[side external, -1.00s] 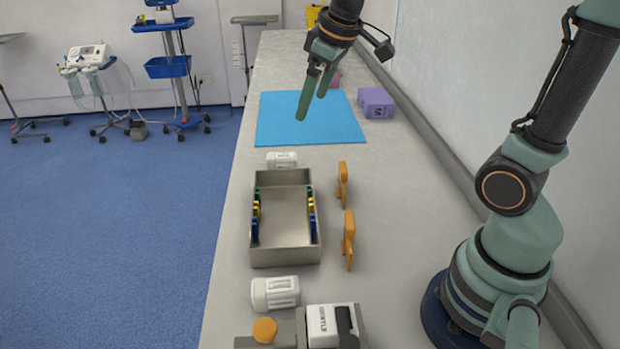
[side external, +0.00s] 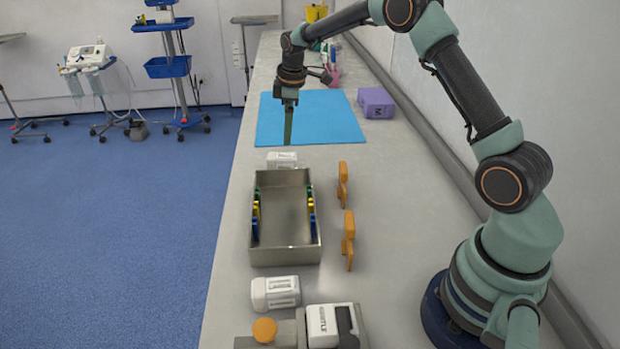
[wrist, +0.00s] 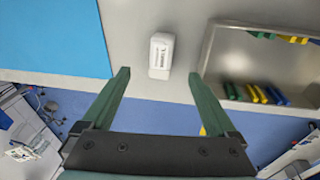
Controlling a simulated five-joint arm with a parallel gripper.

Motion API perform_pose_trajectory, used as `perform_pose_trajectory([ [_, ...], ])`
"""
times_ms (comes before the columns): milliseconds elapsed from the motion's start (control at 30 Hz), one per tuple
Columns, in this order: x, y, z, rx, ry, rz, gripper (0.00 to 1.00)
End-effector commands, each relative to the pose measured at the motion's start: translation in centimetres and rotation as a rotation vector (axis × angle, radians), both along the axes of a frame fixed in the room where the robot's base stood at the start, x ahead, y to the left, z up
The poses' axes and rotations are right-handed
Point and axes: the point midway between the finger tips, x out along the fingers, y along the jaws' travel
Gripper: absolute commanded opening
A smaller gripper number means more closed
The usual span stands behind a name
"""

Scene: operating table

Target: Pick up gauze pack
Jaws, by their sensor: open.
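A small white pack with dark print (side external: 282,160), which looks like the gauze pack, lies on the table just beyond the metal tray in the side view. It also shows in the wrist view (wrist: 161,52), upper middle, in line with the gap between my fingers. My gripper (side external: 289,142) points down above the near edge of the blue mat, close to the pack. In the wrist view my gripper (wrist: 159,75) is open, with nothing between its fingers. The height of the fingertips above the table is hard to tell.
The metal tray (side external: 285,257) holds coloured items along its sides. Orange tools (side external: 348,240) stand to its right. A similar white item (side external: 275,293) lies in front of the tray. The blue mat (side external: 325,118) is bare; a purple box (side external: 376,103) sits beside it.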

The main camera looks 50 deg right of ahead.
Motion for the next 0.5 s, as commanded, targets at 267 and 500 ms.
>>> perform_pose_trajectory([
  [267,0.8,0.0,-4.6,0.001,0.002,-0.001,0.93],
  [500,1.2,0.0,-6.1,0.001,-0.001,-0.001,0.93],
])
